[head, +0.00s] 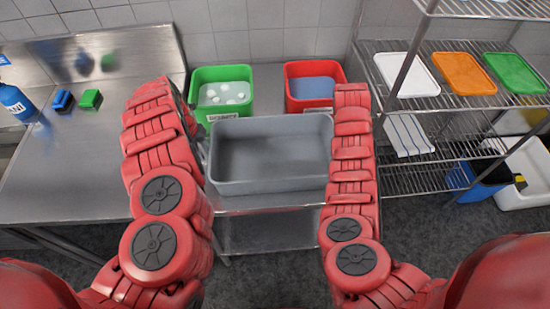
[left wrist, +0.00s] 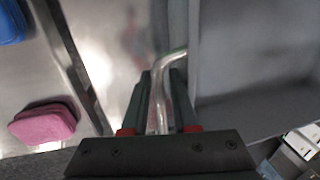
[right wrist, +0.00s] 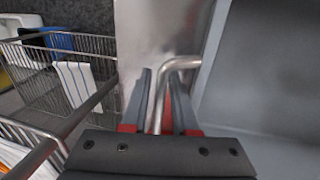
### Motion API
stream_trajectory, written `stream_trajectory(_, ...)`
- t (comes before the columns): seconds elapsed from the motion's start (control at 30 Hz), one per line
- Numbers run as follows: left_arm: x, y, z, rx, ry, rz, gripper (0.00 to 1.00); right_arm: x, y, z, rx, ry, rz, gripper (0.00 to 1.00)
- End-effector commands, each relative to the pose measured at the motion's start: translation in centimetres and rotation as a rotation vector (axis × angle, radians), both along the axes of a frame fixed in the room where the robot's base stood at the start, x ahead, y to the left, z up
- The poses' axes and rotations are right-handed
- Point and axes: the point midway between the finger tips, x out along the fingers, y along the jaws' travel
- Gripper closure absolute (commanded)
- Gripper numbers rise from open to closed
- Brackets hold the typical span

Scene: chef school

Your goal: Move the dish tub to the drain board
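The dish tub (head: 270,150) is a grey, empty, open rectangular tub with a bent metal handle at each end. In the head view it is level, between my two arms at the front of a metal table. My left gripper (left wrist: 160,80) has its fingers close around the left handle (left wrist: 170,58). My right gripper (right wrist: 158,80) has its fingers close around the right handle (right wrist: 182,63). The arms hide most of both grippers in the head view. I cannot tell whether the tub's underside touches the table. A steel counter with a backsplash, likely the drain board (head: 85,175), is at left.
A green bin (head: 203,75) and a red bin (head: 300,70) stand behind the tub. A blue bottle (head: 15,103), blue and green sponges (head: 90,99) and a pink sponge (left wrist: 42,124) are on the left counter. A wire rack (head: 450,100) with coloured boards stands at right.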

Motion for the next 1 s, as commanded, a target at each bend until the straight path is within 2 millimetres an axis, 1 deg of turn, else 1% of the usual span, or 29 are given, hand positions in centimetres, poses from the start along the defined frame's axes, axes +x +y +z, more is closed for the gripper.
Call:
stream_trajectory(0.27, 0.01, -0.03, -0.07, -0.001, 0.000, 0.000, 0.73, 0.02, -0.03, -0.06, -0.001, -0.001, 0.000, 0.73)
stream_trajectory(0.37, 0.01, -0.03, -0.07, -0.001, 0.000, 0.000, 0.89, 0.03, -0.04, -0.05, -0.001, -0.001, 0.000, 0.89)
stream_trajectory(0.4, 0.01, -0.04, -0.06, -0.001, 0.000, 0.000, 0.96, 0.03, -0.04, -0.05, -0.001, -0.001, 0.000, 0.96)
stream_trajectory(0.43, 0.01, -0.03, -0.06, -0.001, 0.000, 0.000, 1.00, 0.02, -0.03, -0.06, -0.001, -0.001, 0.000, 1.00)
stream_trajectory(1.0, 0.01, -0.04, -0.04, -0.001, 0.000, 0.000, 1.00, 0.04, -0.02, -0.04, -0.001, -0.002, 0.000, 1.00)
